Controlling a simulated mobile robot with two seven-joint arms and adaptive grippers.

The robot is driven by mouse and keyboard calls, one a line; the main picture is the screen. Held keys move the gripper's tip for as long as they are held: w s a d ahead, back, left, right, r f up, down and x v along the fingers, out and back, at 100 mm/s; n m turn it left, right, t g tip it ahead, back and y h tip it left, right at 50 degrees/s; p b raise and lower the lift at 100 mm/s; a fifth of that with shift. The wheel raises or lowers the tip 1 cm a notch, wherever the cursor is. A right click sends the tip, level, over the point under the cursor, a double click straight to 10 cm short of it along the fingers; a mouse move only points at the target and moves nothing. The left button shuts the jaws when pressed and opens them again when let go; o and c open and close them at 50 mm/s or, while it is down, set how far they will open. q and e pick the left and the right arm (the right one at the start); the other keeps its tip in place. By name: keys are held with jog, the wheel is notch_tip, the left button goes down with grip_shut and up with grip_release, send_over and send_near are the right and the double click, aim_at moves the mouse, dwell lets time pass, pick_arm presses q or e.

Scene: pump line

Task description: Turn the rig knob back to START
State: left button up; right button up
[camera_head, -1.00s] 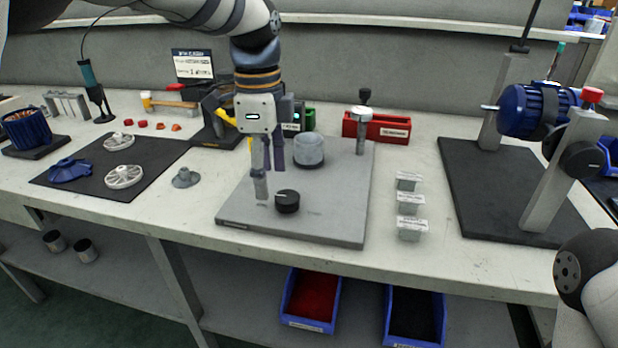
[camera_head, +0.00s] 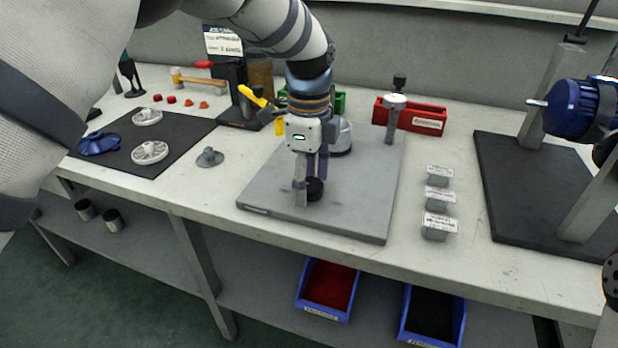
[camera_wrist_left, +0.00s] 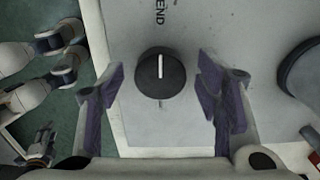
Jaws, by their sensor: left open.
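The rig knob (camera_head: 314,190) is a small black round knob on the grey rig plate (camera_head: 362,215). In the left wrist view the knob (camera_wrist_left: 150,84) bears a white line that runs from its middle toward the top of the picture. Printed letters reading "END" lie above it, and a short dark tick lies just below it. My left gripper (camera_head: 312,188) points down over the knob. In the left wrist view its open purple-padded fingers (camera_wrist_left: 160,82) stand on either side of the knob, with a gap on both sides. My right gripper is out of view.
A clear cylinder (camera_head: 342,140) and a post with a pale round top (camera_head: 391,118) stand on the plate behind the knob. Small labelled blocks (camera_head: 438,201) sit to the right. A grey flanged part (camera_head: 209,157) lies to the left.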

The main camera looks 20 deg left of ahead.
pick_arm(q)
jog(key=c, duration=1.2)
jog(key=shift+o, duration=0.2)
